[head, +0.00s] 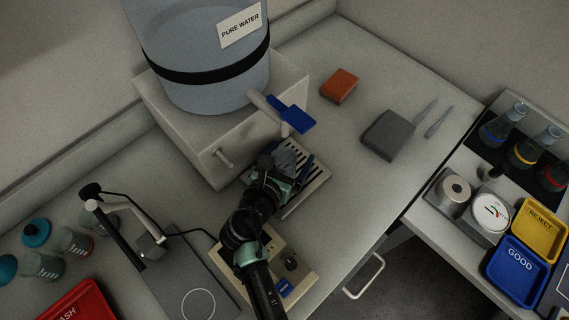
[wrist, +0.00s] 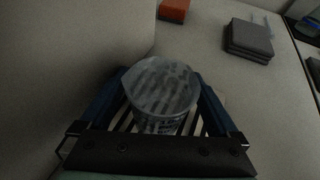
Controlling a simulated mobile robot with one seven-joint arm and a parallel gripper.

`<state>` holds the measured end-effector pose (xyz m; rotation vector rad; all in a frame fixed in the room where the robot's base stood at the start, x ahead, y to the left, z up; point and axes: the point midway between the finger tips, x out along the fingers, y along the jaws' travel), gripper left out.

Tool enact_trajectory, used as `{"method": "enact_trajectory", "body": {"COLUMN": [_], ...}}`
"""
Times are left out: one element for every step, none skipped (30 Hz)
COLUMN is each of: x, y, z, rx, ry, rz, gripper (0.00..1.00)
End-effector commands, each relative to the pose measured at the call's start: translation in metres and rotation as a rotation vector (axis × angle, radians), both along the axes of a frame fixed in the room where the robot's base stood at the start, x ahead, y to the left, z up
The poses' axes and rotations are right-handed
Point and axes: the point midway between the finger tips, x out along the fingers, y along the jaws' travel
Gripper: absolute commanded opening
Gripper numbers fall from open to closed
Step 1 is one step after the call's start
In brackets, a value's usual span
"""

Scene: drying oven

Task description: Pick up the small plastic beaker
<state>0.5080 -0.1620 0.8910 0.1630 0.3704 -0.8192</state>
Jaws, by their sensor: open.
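The small plastic beaker (wrist: 160,90) is clear and translucent. In the wrist view it stands upright over a slatted drip tray, between the two blue fingers of my gripper (wrist: 162,92). The fingers are open, one on each side of it, and I cannot tell whether either touches it. In the head view my gripper (head: 290,168) is low at the drip tray (head: 318,176), in front of the water dispenser. There the beaker (head: 284,158) is partly hidden by my gripper.
The water dispenser (head: 218,60) with a blue tap lever (head: 290,114) stands close behind my gripper. An orange sponge (head: 339,86) and a grey cloth stack (head: 387,134) lie to the right. A stand with a grey base (head: 190,275) is at left. The counter's right part is mostly clear.

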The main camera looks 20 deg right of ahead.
Motion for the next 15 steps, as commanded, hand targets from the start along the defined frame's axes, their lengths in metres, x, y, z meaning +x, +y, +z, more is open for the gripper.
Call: {"method": "enact_trajectory", "body": {"x": [-0.0001, -0.0001, -0.0001, -0.0001, -0.0001, -0.0002, -0.0002, -0.0002, -0.0002, -0.0002, -0.0002, -0.0002, -0.0002, -0.0002, -0.0002], "y": [0.0001, 0.0002, 0.0002, 0.0003, 0.0003, 0.0004, 0.0004, 0.0004, 0.0004, 0.0004, 0.0005, 0.0005, 0.0005, 0.0006, 0.0005], "z": [0.0003, 0.0003, 0.0003, 0.0003, 0.0003, 0.0004, 0.0004, 0.0004, 0.0004, 0.0004, 0.0004, 0.0004, 0.0004, 0.0005, 0.0005], "rx": [0.0, 0.0, 0.0, 0.0, 0.0, 0.0, 0.0, 0.0, 0.0, 0.0, 0.0, 0.0, 0.0, 0.0, 0.0], "ry": [0.0, 0.0, 0.0, 0.0, 0.0, 0.0, 0.0, 0.0, 0.0, 0.0, 0.0, 0.0, 0.0, 0.0, 0.0], "rz": [0.0, 0.0, 0.0, 0.0, 0.0, 0.0, 0.0, 0.0, 0.0, 0.0, 0.0, 0.0, 0.0, 0.001, 0.001], "gripper": [0.96, 0.96, 0.93, 0.87, 0.82, 0.75, 0.69, 0.64, 0.57, 0.51, 0.46, 0.39, 0.33, 0.28, 0.21]}}
